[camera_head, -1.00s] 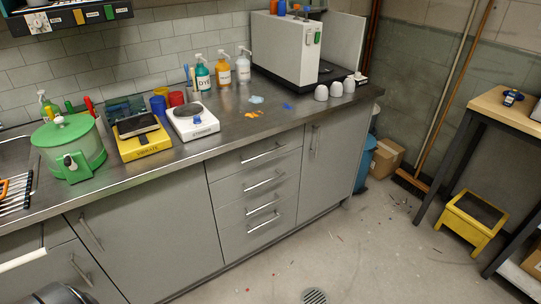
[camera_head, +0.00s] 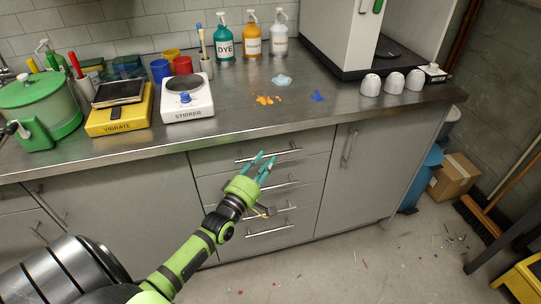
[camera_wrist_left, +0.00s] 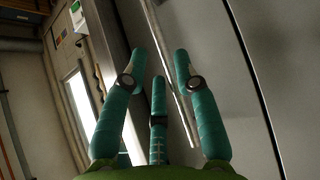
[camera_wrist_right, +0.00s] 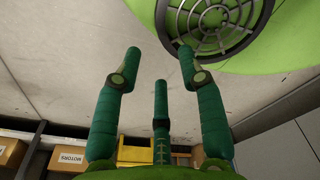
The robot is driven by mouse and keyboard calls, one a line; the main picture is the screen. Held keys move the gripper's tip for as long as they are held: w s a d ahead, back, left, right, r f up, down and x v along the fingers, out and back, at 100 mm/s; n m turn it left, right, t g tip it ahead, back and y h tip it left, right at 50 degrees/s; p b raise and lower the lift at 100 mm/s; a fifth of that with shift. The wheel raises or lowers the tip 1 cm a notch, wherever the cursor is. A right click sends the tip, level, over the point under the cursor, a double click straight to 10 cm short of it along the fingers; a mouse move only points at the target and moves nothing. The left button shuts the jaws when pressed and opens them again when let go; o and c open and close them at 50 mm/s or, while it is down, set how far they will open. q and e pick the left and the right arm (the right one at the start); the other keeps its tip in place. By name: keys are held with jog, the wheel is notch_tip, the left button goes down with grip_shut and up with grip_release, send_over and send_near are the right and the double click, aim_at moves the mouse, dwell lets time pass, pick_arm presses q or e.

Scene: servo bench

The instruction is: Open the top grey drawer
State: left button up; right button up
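The top grey drawer (camera_head: 217,160) is the uppermost of a stack of drawers under the counter, and it looks shut. Its bar handle (camera_head: 284,151) runs across its front. My left gripper (camera_head: 264,162) is in front of the drawer stack, its teal fingers pointing up at the top handle and overlapping it in the head view. In the left wrist view the fingers (camera_wrist_left: 160,70) are spread and empty, with a metal bar handle (camera_wrist_left: 172,75) beyond them; contact cannot be seen. My right gripper (camera_wrist_right: 155,70) is open and empty in its wrist view, and is not in the head view.
The counter (camera_head: 240,106) above holds a yellow vibrate device (camera_head: 118,120), a white stirrer (camera_head: 187,105), several bottles and white cups (camera_head: 393,83). Lower drawers and a cabinet door (camera_head: 370,180) surround the top drawer. The floor (camera_head: 340,265) in front is mostly clear.

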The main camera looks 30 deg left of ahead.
aim_at(270, 156)
pick_arm(q)
jog(key=w, duration=0.3)
jog(key=shift+w+a+r, duration=0.1)
jog(key=shift+r, duration=0.1)
jog(key=shift+w, duration=0.25)
grip_shut()
pick_arm(e)
jog(key=shift+a, duration=0.25)
